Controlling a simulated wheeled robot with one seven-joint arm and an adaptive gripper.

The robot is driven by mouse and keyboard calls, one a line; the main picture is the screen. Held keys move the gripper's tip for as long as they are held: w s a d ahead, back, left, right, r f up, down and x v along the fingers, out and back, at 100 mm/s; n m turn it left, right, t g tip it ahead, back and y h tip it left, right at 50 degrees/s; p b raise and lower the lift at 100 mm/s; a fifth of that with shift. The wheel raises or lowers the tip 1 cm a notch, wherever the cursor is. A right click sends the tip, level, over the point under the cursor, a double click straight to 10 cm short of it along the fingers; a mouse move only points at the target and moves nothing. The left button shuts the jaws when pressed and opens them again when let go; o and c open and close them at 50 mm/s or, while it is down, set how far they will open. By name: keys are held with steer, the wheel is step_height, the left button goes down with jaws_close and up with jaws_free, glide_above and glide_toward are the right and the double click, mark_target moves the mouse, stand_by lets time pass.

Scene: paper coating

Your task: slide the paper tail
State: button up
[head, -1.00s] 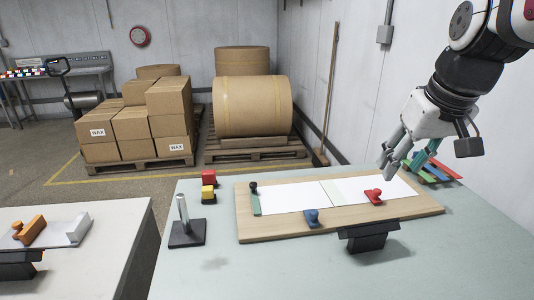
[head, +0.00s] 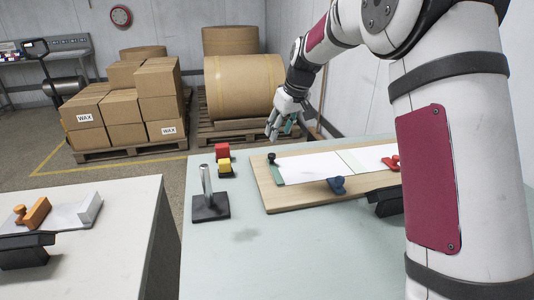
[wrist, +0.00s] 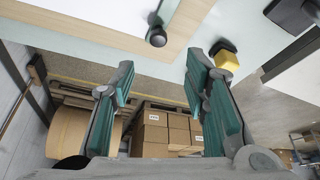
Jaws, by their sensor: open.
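White paper (head: 310,166) lies flat on a wooden board (head: 275,205) in the head view, with a seam across it. A green bar (head: 277,176) with a black knob (head: 271,158) lies across its left end; the knob also shows in the wrist view (wrist: 157,40). A blue clamp (head: 337,185) sits at the board's front edge. A red clamp (head: 392,162) sits further right, partly hidden by my arm. My gripper (head: 280,130) is open and empty above the board's far left end, apart from the paper. In the wrist view, my gripper's fingers (wrist: 160,75) are spread wide.
A red block (head: 222,151) and a yellow block (head: 225,168) stand left of the board. A metal post on a black base (head: 211,207) stands in front of them. The green table's (head: 290,265) front area is clear. A white table (head: 100,240) is at left.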

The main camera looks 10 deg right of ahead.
mark_target(272, 154)
steer(key=x, duration=1)
steer(key=shift+d+f+b, duration=0.15)
steer(key=shift+f+b, duration=0.15)
steer(key=shift+f, duration=0.05)
steer(key=shift+c, duration=0.3)
jaws_close()
